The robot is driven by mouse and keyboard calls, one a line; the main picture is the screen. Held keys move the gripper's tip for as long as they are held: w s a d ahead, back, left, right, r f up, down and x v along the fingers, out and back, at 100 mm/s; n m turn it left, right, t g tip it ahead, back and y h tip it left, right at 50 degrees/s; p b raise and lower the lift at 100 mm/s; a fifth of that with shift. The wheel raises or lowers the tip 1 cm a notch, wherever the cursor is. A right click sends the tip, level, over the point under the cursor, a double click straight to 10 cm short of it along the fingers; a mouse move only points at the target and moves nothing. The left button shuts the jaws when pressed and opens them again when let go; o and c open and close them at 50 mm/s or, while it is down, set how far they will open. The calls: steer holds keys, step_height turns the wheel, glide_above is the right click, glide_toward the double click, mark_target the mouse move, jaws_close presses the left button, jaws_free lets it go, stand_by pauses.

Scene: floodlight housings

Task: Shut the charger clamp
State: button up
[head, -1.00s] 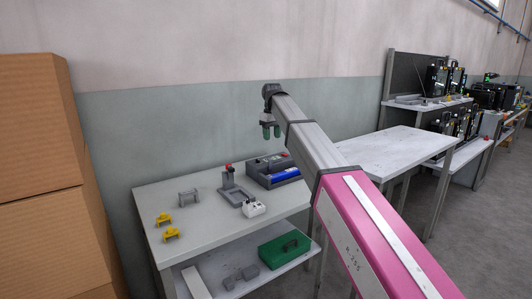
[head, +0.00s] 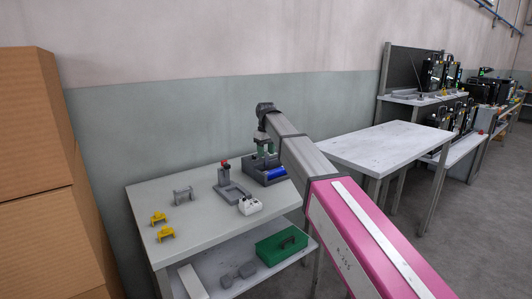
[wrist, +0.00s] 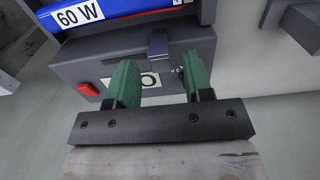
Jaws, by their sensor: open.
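The charger is a dark grey box (head: 254,175) at the back right of the near table, with a blue block (head: 275,174) in it. In the wrist view its grey front (wrist: 80,70) carries a red switch (wrist: 88,89) and a pale label, and the blue block (wrist: 50,22) reads "60 W". A small blue-grey tab (wrist: 158,46), perhaps the charger clamp, stands at the front's top edge. My gripper (wrist: 160,80) is open, with green fingers either side of the tab's line; contact cannot be told. In the head view my gripper (head: 264,147) is just above the charger.
On the near table (head: 200,240) are a grey stand with a red top (head: 224,175), a white block (head: 250,206), a grey bracket (head: 183,195) and yellow clips (head: 166,234). A green case (head: 281,248) lies on the lower shelf. Cardboard boxes (head: 40,190) stand left.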

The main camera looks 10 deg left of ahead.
steer(key=shift+f, duration=0.25)
jaws_close()
